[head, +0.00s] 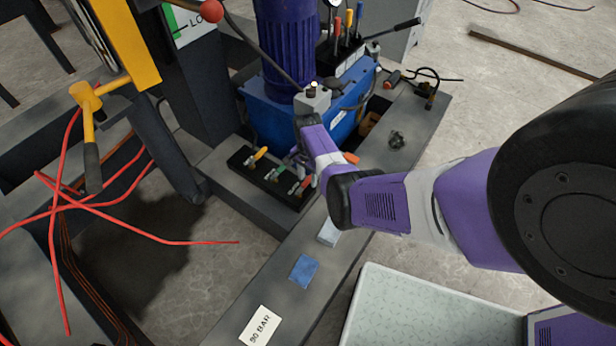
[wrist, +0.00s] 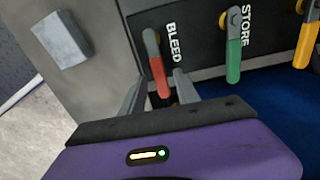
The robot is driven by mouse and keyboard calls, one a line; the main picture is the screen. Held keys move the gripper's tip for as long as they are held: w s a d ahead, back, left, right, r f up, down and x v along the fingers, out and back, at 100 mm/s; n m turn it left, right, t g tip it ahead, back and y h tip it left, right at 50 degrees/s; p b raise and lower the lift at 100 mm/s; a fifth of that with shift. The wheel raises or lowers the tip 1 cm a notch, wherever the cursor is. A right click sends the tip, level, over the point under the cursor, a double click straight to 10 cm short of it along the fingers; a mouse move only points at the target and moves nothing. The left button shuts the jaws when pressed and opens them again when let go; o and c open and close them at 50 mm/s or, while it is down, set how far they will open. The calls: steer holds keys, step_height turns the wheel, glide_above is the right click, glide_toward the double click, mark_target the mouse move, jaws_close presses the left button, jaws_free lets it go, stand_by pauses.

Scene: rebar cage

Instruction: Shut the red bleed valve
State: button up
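The red bleed valve (wrist: 155,65) is a small lever with a red handle beside the label BLEED on a dark valve block. In the wrist view its handle points down the picture, tilted slightly, with its lower end between my two fingers. My gripper (wrist: 158,82) is open, one grey finger on each side of the handle, with gaps showing. Whether a finger touches it I cannot tell. In the head view my gripper (head: 299,163) is over the valve block (head: 270,180), and the red handle (head: 306,183) shows only partly beside it.
A green STORE lever (wrist: 234,60) and a yellow lever (wrist: 306,45) stand to the right of the red one in the wrist view. A blue pump unit (head: 290,45) stands behind. A blue cloth (head: 304,271) lies on the bench; a pale tray (head: 420,315) is at lower right.

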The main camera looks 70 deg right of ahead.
mark_target(308, 181)
step_height(308, 181, up, 8)
steer(key=p, duration=0.3)
steer(key=shift+f, duration=0.1)
stand_by(0.6)
